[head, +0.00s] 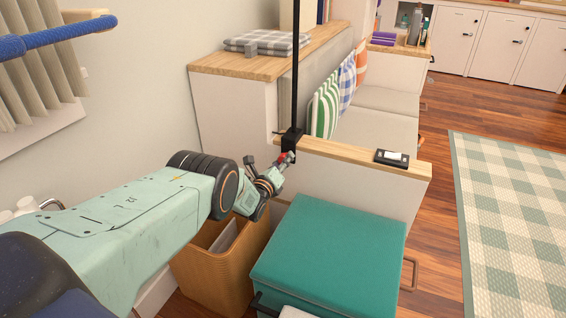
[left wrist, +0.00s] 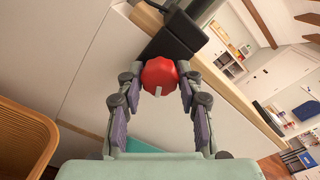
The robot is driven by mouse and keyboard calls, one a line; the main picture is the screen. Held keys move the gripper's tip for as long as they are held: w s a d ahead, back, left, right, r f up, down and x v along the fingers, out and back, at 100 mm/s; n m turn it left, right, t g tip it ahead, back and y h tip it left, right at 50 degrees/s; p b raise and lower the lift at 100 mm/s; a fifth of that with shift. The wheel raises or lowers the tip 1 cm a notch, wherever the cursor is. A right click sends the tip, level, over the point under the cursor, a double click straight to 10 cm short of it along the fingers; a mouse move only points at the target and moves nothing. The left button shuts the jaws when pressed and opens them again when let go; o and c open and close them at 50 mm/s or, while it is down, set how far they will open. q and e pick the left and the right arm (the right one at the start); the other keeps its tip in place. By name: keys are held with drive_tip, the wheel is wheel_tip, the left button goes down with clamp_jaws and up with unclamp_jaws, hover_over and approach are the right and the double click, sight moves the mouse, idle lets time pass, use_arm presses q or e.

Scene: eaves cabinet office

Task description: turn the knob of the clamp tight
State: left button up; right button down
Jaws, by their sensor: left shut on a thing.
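The clamp (head: 290,140) is black and sits on the edge of a wooden ledge, with a thin black pole rising from it. Its red lobed knob (left wrist: 159,75) faces the left wrist camera and has a small pale mark near its lower edge. My left gripper (left wrist: 159,84) is shut on the knob, with one finger on each side of it. In the head view my left gripper (head: 283,161) reaches the clamp from the left and hides most of the knob. The black clamp body (left wrist: 176,37) shows behind the knob in the left wrist view. My right gripper is not in view.
The wooden ledge (head: 350,155) carries a small black device (head: 392,158). A bench with striped cushions (head: 325,108) lies behind.

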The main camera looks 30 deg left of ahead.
use_arm(q)
drive_tip(key=n+b, duration=0.1)
drive_tip(key=n, duration=0.3)
drive_tip(key=n+b, duration=0.1)
drive_tip(key=n, duration=0.2)
drive_tip(key=shift+n, duration=0.3)
drive_tip(key=n+b, duration=0.1)
drive_tip(key=n, duration=0.3)
drive_tip(key=shift+a+n+b, duration=0.1)
drive_tip(key=shift+n+b, duration=0.2)
drive_tip(key=n, duration=0.3)
drive_tip(key=shift+n+b, duration=0.3)
drive_tip(key=shift+b, duration=0.1)
drive_tip(key=n, duration=0.3)
drive_tip(key=shift+n, duration=0.3)
drive_tip(key=n, duration=0.3)
drive_tip(key=shift+r+n+b, duration=0.1)
drive_tip(key=shift+n+b, duration=0.2)
drive_tip(key=n, duration=0.3)
drive_tip(key=shift+n, duration=2.2)
